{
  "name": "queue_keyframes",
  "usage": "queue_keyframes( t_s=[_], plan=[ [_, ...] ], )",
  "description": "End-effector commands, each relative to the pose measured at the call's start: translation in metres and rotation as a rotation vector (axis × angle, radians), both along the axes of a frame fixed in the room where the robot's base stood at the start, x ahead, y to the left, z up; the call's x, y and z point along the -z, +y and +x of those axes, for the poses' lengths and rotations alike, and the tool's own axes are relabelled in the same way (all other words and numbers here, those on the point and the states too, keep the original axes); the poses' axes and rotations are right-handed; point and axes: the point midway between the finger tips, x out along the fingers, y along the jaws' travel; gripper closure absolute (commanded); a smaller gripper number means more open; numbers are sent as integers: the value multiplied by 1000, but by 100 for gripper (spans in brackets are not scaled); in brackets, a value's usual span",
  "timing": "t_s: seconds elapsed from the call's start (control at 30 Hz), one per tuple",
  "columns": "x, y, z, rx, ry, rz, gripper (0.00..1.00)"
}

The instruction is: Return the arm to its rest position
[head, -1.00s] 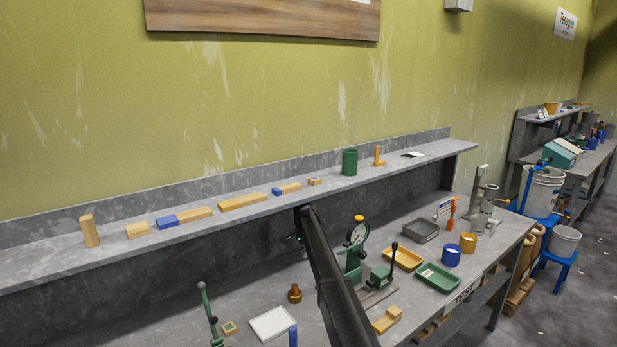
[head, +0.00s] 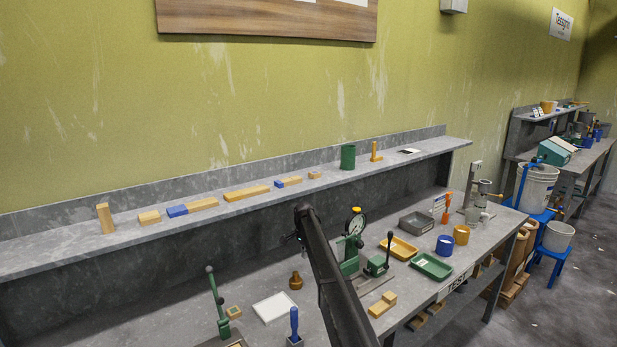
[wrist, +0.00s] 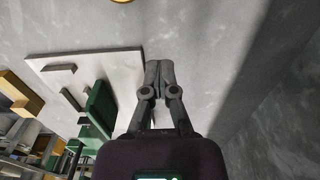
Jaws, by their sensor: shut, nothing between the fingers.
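My gripper (wrist: 158,76) shows in the wrist view with its two fingers together, shut and empty. Grey surface lies beyond the fingertips, and I cannot tell the distance to it. In the head view my dark arm rises from the bottom edge in front of the workbench (head: 255,330). The gripper itself cannot be made out in the head view.
A shelf (head: 70,250) with wooden and blue blocks runs behind the bench. A dial gauge stand (head: 354,230), a yellow tray (head: 398,248), a green tray (head: 431,266) and a white plate (head: 274,307) sit near my arm. Pails (head: 537,185) stand at the right.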

Motion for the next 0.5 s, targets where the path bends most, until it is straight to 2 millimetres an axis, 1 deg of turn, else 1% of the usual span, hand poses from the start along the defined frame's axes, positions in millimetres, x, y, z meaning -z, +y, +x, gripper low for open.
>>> queue_keyframes(
  t_s=[0.17,0.47,0.5],
  plan=[
    [0,-1,0,0,0,0,100],
    [0,-13,-21,-33,0,0,100],
    [0,-16,-26,-40,0,0,100]
  ],
)
